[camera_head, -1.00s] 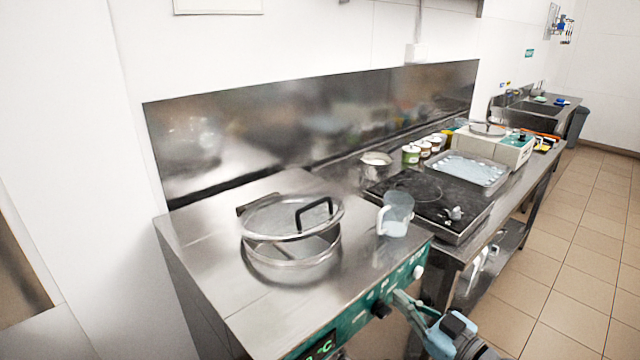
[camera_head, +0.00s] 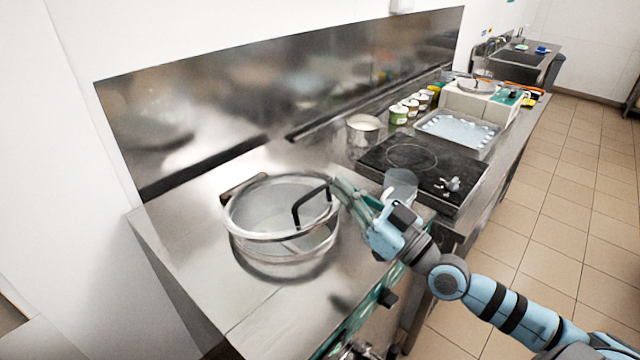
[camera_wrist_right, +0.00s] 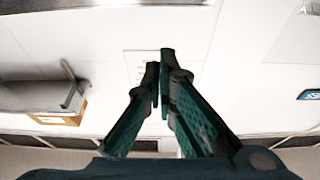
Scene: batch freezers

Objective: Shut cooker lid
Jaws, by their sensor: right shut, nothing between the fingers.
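The cooker lid (camera_head: 260,210) is a round see-through disc with a metal rim and a black bar handle (camera_head: 297,207). It is raised above the round cooker opening (camera_head: 290,268), with a gap at the front, and is attached at a dark hinge (camera_head: 240,187) at the back left. The opening is set in a steel cooker top (camera_head: 190,245). My right gripper (camera_head: 343,186) is shut and empty, just right of the lid's rim near the handle; I cannot tell whether it touches. Its shut fingers (camera_wrist_right: 158,85) show in the right wrist view. My left gripper is not in view.
A clear measuring jug (camera_head: 402,183) stands close behind my right gripper. To the right are a black hob (camera_head: 410,160), a steel pot (camera_head: 362,130), several small jars (camera_head: 398,115) and a tray (camera_head: 459,131). A steel splashback (camera_head: 280,100) runs behind. Cooker top left of the lid is clear.

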